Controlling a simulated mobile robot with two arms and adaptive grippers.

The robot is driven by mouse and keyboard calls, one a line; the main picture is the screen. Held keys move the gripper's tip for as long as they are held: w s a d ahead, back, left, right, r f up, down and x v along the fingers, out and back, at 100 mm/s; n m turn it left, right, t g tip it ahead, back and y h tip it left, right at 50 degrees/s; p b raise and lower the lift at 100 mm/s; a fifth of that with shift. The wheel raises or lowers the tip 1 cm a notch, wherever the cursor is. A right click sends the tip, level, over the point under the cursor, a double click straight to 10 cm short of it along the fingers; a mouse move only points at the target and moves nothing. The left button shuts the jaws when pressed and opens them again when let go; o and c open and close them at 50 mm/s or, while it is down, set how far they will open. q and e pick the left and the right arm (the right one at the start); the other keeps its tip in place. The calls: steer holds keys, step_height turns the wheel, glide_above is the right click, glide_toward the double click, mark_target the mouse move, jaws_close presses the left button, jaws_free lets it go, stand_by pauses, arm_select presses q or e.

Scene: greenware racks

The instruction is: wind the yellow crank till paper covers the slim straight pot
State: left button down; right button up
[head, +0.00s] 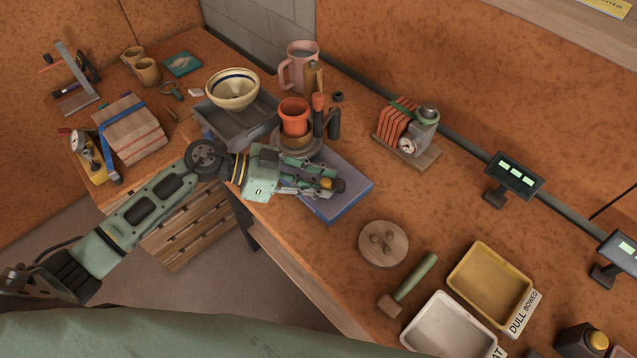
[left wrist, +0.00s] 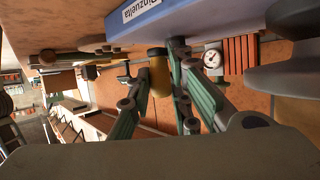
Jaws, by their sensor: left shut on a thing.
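My left gripper (head: 322,186) reaches in from the left over a flat blue slab (head: 350,199). It is shut on a small yellow, rounded piece (head: 326,183), which looks like the yellow crank's knob. In the left wrist view the yellow piece (left wrist: 159,75) shows between the fingers, below the blue slab (left wrist: 205,15) with its white label. The fingers hide most of the piece, and I cannot see how it joins anything. An orange-red pot (head: 293,112) and narrow dark cylinders (head: 334,123) stand behind the gripper. I cannot tell which is the slim straight pot. No paper shows. My right gripper is not in view.
A grey tray (head: 236,126) with a cream bowl (head: 232,88) stands behind my forearm. A pink jug (head: 298,65) is at the back. A round wooden disc (head: 383,243), a mallet (head: 408,286) and a yellow tray (head: 490,287) lie front right.

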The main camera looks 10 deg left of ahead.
arm_select(q)
steer(key=shift+w+a+f+m+g+b, duration=0.15)
steer(key=shift+w+m+g+b, duration=0.05)
steer(key=shift+m+g+b, duration=0.4)
steer(key=shift+w+a+f+m+g+b, duration=0.1)
steer(key=shift+w+m+g+b, duration=0.1)
steer(key=shift+m+g+b, duration=0.4)
steer(key=shift+a+r+m+g, duration=0.1)
steer(key=shift+m+g, duration=0.3)
steer(key=shift+g, duration=0.2)
steer(key=c, duration=1.7)
jaws_free()
steer(key=shift+r, duration=0.1)
steer(key=shift+w+a, duration=0.1)
steer(key=shift+a+r, duration=0.15)
steer(key=shift+a, duration=0.15)
steer(key=v, duration=1.1)
steer(key=shift+a, duration=0.15)
steer(key=shift+c, duration=0.5)
